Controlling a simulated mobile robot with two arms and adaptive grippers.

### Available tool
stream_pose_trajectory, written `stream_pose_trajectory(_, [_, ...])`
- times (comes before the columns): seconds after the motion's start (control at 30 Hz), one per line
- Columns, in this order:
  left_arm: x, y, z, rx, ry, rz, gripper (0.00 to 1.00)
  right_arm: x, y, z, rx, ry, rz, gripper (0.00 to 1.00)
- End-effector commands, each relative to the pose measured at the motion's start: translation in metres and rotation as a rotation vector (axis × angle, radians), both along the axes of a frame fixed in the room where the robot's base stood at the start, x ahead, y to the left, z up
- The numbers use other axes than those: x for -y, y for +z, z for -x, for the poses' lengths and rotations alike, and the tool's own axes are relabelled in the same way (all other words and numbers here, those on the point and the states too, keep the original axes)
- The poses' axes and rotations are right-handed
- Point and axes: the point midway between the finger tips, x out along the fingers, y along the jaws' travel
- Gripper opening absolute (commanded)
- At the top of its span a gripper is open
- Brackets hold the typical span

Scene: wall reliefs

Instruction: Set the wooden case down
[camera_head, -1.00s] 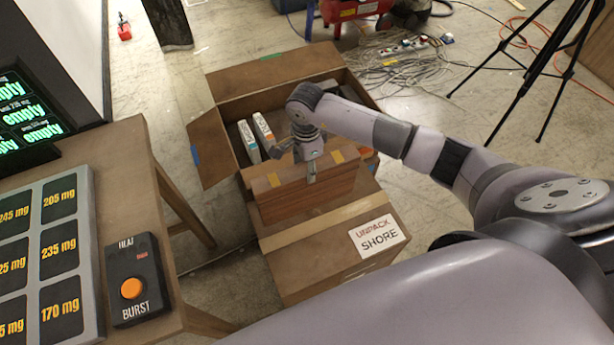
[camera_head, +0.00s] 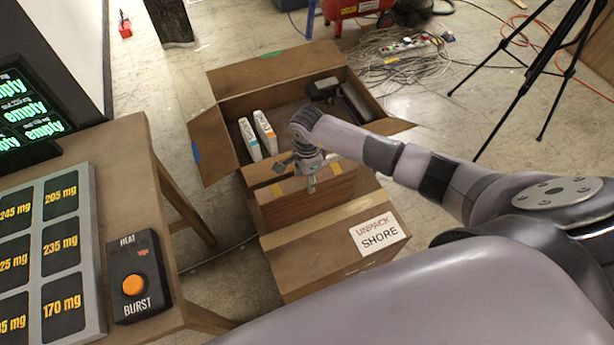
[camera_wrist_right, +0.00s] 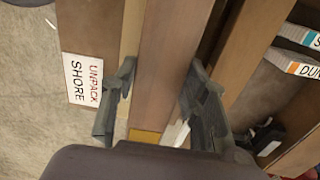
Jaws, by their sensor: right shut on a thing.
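The wooden case (camera_head: 310,208) is a brown, slab-like box with yellow patches along its top edge. My right gripper (camera_head: 311,183) is shut on its top edge and holds it upright at the near side of the open cardboard box. In the right wrist view the case (camera_wrist_right: 165,60) runs between the two fingers of the gripper (camera_wrist_right: 155,105), one on each side. Whether its underside touches the cardboard below cannot be told. My left gripper is not in view.
The open cardboard box (camera_head: 213,147) holds two white-edged cases (camera_head: 257,136) and dark items (camera_head: 340,95). A flat cardboard top with a label (camera_head: 380,234) lies in front. A table with a button box (camera_head: 133,280) stands left; a tripod (camera_head: 530,80) stands right.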

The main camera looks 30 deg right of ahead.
Motion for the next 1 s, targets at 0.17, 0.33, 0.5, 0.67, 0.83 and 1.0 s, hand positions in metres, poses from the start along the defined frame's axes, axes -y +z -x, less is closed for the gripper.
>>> stream_pose_trajectory(0.17, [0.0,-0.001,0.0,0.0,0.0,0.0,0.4,0.0,-0.001,0.0,0.0,0.0,0.0,0.51])
stream_pose_trajectory(0.33, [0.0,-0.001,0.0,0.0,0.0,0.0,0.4,0.0,-0.001,0.0,0.0,0.0,0.0,0.61])
stream_pose_trajectory(0.5, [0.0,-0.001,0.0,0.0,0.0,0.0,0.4,0.0,-0.001,0.0,0.0,0.0,0.0,0.61])
stream_pose_trajectory(0.67, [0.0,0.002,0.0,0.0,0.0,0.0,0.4,0.0,0.002,0.0,0.0,0.0,0.0,0.61])
stream_pose_trajectory(0.83, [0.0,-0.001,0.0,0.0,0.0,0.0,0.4,0.001,0.024,-0.002,0.006,0.002,0.0,0.61])
stream_pose_trajectory(1.0, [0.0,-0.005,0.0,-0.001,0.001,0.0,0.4,0.001,0.061,-0.002,0.006,0.002,0.0,0.61])
